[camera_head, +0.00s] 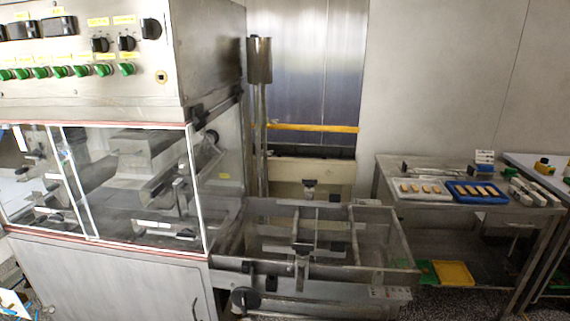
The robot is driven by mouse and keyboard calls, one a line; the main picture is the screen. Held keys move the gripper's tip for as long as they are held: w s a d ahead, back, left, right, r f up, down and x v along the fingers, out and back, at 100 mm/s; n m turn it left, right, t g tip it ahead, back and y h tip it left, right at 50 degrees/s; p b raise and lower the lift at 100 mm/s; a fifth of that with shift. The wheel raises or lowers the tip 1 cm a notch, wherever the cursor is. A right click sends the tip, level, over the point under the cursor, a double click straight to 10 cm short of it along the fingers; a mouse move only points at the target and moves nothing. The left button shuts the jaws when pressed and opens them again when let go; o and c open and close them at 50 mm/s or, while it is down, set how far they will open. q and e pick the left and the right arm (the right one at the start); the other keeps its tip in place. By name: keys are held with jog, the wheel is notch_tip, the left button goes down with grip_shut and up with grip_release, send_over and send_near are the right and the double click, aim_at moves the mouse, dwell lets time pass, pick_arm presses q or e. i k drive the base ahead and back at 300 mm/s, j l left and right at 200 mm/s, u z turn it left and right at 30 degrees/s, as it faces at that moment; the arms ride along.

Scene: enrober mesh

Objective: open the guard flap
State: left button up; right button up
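The enrober machine (100,270) fills the left of the head view. Its front has clear guard panels (130,185) with pale edges and a red line along top and bottom. They look shut, and metal parts show behind them. Another clear panel (222,165) covers the end of the housing facing the open frame. I cannot tell which of these panels is the guard flap. No handle stands out on them. Neither of my grippers is in view.
A control box (90,95) with green buttons and black knobs sits above the panels. An open metal frame (385,240) juts out from the machine's right end. A steel table (400,170) at right bears a white tray (428,197) and a blue tray (456,196).

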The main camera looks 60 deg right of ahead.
aim_at(201, 121)
jog(key=z, duration=1.8)
